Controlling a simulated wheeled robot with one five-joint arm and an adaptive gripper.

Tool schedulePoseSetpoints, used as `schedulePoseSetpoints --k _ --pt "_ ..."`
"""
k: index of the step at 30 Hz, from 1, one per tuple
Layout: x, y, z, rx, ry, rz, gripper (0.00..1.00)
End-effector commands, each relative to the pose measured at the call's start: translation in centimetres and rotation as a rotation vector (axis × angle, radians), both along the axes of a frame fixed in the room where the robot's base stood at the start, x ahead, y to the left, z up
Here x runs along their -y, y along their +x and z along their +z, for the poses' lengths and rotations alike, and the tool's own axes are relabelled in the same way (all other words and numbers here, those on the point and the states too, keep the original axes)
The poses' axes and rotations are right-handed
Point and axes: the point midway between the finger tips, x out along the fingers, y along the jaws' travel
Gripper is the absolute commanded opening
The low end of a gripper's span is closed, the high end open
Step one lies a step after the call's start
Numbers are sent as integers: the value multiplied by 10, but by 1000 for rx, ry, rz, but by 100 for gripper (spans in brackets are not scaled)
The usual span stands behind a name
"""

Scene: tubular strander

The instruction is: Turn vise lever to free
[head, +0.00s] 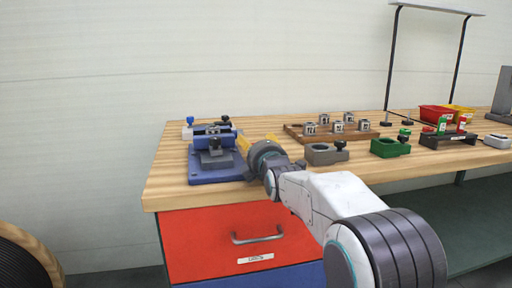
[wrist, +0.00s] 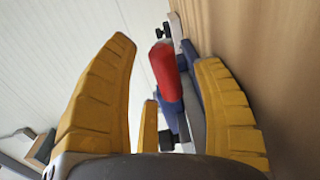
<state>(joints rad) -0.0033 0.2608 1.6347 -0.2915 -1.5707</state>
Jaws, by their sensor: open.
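The blue vise (head: 214,172) sits at the left end of the wooden workbench, with grey jaws on its blue base. My gripper (head: 241,143) is at the vise's right side in the head view. In the wrist view my gripper (wrist: 166,52) has its yellow fingers spread wide. A red lever grip (wrist: 164,66) shows in the gap between the fingers, with space on both sides. Blue and grey parts of the vise (wrist: 188,95) show behind it, partly covered by the right finger. The red grip cannot be made out in the head view.
A wooden board (head: 350,135) with several metal pieces lies mid-bench. Red (head: 436,114) and yellow bins are at the back right. A red drawer (head: 205,245) is below.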

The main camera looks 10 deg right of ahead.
Motion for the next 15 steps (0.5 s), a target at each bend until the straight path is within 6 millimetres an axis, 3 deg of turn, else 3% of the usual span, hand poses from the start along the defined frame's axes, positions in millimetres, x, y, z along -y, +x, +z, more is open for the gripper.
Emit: schedulePoseSetpoints --k 8,15 --pt "0 0 0 -1 0 0 62" --pt "0 0 0 -1 0 0 41"
